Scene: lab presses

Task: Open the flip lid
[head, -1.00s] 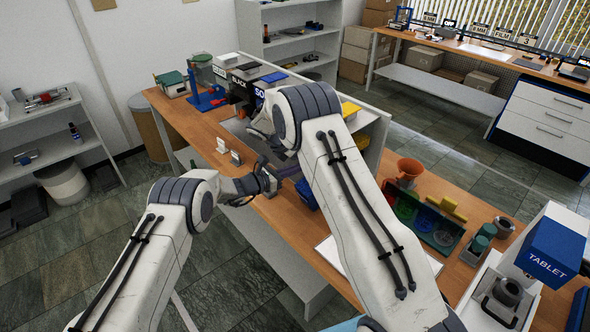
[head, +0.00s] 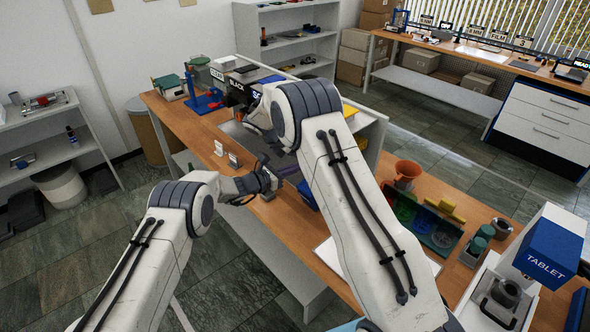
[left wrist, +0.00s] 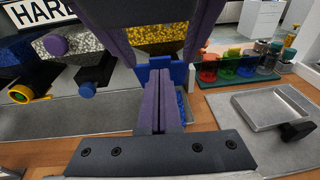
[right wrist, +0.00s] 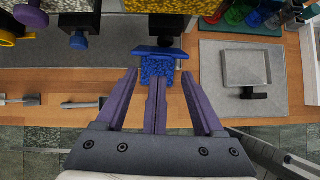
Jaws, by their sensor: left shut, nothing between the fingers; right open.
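A blue plate, apparently the flip lid (right wrist: 158,52), is beside a small patch of blue pellets (right wrist: 157,70) in the right wrist view. Blue parts also show in the left wrist view (left wrist: 160,66), just beyond my left fingertips. I cannot tell the lid's exact angle. My left gripper (left wrist: 164,95) is shut and empty, its fingertips close to the blue parts; contact is unclear. My right gripper (right wrist: 160,75) is open, its two fingers spread on either side of a middle purple piece, apparently my left fingers.
Hoppers of grey and yellow pellets with a purple knob (left wrist: 56,45) and blue knob (left wrist: 87,90) stand close by. A square grey tray (right wrist: 246,68) lies to the right on a mat. An orange funnel (head: 407,172) and coloured cups are farther along the bench (head: 455,285).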

